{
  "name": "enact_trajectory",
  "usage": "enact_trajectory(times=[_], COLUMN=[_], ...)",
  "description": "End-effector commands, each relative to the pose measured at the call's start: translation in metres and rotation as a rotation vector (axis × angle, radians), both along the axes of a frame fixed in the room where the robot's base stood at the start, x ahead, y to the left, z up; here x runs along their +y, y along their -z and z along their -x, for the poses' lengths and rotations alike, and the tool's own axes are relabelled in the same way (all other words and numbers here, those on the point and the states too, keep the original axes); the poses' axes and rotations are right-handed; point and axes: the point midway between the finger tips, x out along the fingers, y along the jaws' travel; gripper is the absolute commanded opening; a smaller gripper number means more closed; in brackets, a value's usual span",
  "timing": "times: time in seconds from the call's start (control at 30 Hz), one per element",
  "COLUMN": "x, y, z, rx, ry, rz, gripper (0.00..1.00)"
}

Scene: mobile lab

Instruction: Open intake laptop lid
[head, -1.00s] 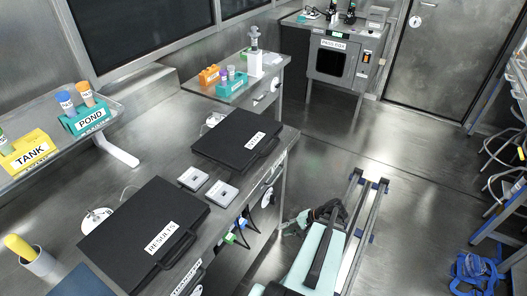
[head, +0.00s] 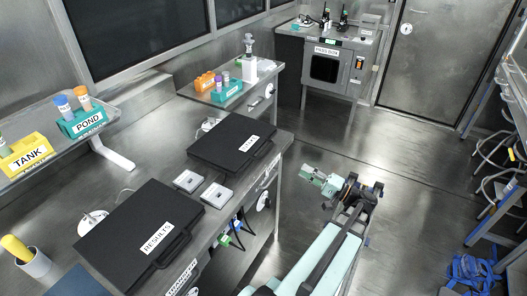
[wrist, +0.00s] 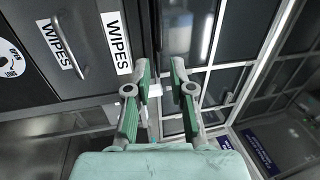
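Two black laptops lie closed on the steel bench. The far laptop (head: 228,148) has a short white label too small to read for certain; it may be the intake one. The near laptop (head: 135,232) is labelled RESULTS. My gripper (head: 305,171) is off the bench's right side, over the floor, to the right of the far laptop and apart from it. In the wrist view my gripper (wrist: 162,68) has its two green-padded fingers spread, with nothing between them. No laptop can be made out there.
Two white square devices (head: 188,181) sit between the laptops. WIPES drawers (wrist: 85,45) show in the wrist view. Tube racks stand on a raised shelf (head: 118,112) and at the back. A labelled box machine (head: 325,68) stands behind.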

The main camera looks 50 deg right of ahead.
Motion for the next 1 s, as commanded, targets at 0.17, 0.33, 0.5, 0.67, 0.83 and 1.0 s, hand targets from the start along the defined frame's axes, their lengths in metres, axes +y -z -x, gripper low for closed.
enact_trajectory(times=[0.17,0.33,0.5,0.67,0.83,1.0], x=[0.003,0.007,0.011,0.014,0.017,0.018], y=[-0.005,-0.012,-0.018,-0.023,-0.029,-0.031], z=[-0.02,-0.05,-0.082,-0.112,-0.139,-0.158], rx=[0.002,0.002,0.003,0.004,0.003,0.004], ry=[-0.002,-0.004,-0.005,-0.004,-0.002,-0.001], rz=[0.0,-0.001,-0.002,-0.001,-0.001,-0.001], gripper=[0.22,0.22,0.22,0.22,0.22,0.22])
